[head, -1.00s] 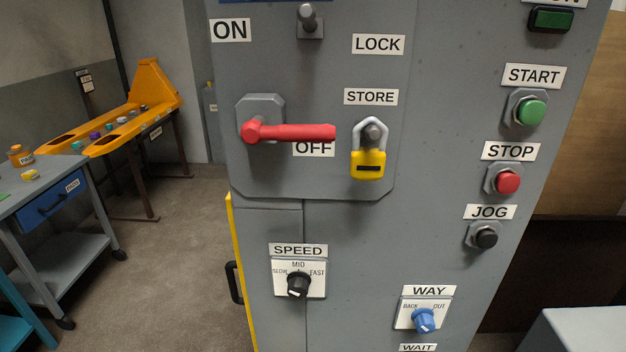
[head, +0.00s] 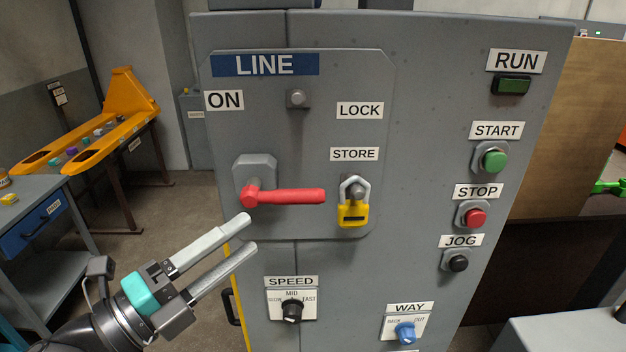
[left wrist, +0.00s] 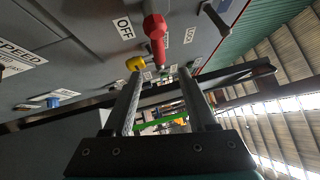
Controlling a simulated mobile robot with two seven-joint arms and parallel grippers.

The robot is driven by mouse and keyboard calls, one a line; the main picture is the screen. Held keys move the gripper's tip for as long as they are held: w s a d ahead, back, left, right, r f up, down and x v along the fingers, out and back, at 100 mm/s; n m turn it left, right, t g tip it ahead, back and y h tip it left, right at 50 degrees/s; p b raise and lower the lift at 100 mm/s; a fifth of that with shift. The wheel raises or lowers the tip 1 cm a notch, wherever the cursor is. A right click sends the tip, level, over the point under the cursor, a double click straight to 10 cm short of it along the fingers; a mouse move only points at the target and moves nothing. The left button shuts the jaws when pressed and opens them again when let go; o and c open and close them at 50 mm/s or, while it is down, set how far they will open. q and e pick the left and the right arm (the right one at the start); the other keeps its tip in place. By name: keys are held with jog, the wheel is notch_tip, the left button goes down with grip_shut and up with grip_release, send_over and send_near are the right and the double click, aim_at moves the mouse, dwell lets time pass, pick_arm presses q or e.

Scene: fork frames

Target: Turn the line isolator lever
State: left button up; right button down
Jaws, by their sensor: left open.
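The red isolator lever (head: 290,196) sits on a grey mount (head: 254,172) on the cabinet's LINE panel. It points level to the right and covers the place where the OFF label was seen. In the left wrist view the red lever (left wrist: 155,32) shows ahead, beside the OFF label (left wrist: 124,28). A yellow padlock (head: 354,214) hangs on the STORE peg, right of the lever's tip. My left gripper (head: 250,232) is open and empty, below and left of the lever, apart from it. My right gripper is not in view.
The ON label (head: 224,100) is above the lever, near a bare peg (head: 298,98) beside LOCK. The SPEED knob (head: 292,311) and WAY knob (head: 405,332) are below. START (head: 495,160), STOP (head: 475,217) and JOG (head: 458,263) buttons line the right side.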

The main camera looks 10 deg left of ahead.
aim_at(292, 202)
pick_arm(q)
jog(key=shift+b+x, duration=0.95)
jog(key=shift+x, duration=1.4)
jog(key=shift+b+x, duration=1.25)
jog(key=shift+b, duration=0.1)
jog(key=shift+b+x, duration=0.4)
jog(key=shift+x, duration=0.7)
jog(key=shift+w, duration=0.25)
jog(key=shift+p+x, duration=0.6)
jog(key=shift+x, duration=0.25)
jog(key=shift+p+x, duration=0.6)
jog(key=shift+x, duration=1)
grip_shut()
